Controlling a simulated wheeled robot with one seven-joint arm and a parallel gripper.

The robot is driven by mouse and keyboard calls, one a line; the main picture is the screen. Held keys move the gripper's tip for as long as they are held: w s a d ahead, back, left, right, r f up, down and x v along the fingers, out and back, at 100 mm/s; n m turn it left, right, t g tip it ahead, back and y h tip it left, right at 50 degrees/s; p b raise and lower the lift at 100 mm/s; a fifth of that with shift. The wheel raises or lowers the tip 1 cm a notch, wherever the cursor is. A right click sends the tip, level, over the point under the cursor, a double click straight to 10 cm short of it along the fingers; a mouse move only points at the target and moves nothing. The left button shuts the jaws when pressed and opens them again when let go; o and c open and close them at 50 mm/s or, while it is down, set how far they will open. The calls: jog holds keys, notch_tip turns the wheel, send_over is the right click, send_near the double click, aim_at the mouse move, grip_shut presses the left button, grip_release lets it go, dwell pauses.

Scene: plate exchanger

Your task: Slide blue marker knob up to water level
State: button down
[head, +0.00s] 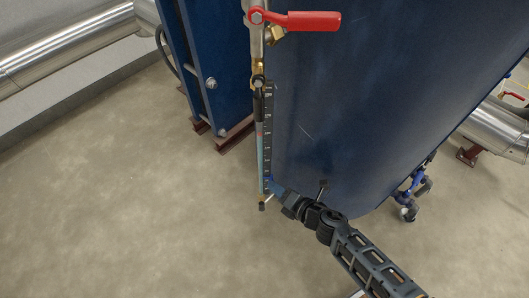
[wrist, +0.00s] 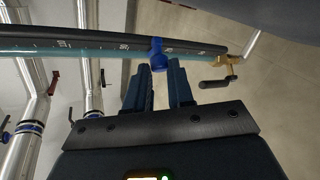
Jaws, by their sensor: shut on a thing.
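The blue marker knob (wrist: 157,53) sits on the dark scale of the sight gauge (wrist: 100,48), near the scale's lower end. In the head view the gauge (head: 267,135) stands nearly upright, with bluish water in the lower part of its tube and a darker part above. The water's top appears roughly halfway up the tube. My gripper (head: 276,185) is at the gauge's bottom end, reaching in from the lower right. The fingers partly hide the grip.
A red-handled valve (head: 300,21) is above the gauge. A small drain valve (wrist: 222,75) is beside the gauge's bottom end. The large dark blue plate (head: 360,100) stands close behind my gripper. Open concrete floor (head: 140,200) lies to the left.

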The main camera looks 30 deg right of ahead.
aim_at(265, 156)
jog(key=shift+r+p, duration=1.25)
jog(key=shift+r, duration=0.15)
notch_tip(265, 156, up, 6)
jog(key=p, duration=0.6)
dwell(1.0)
dwell(0.4)
notch_tip(265, 156, up, 6)
jog(key=p, duration=0.6)
dwell(1.1)
jog(key=shift+r, duration=0.15)
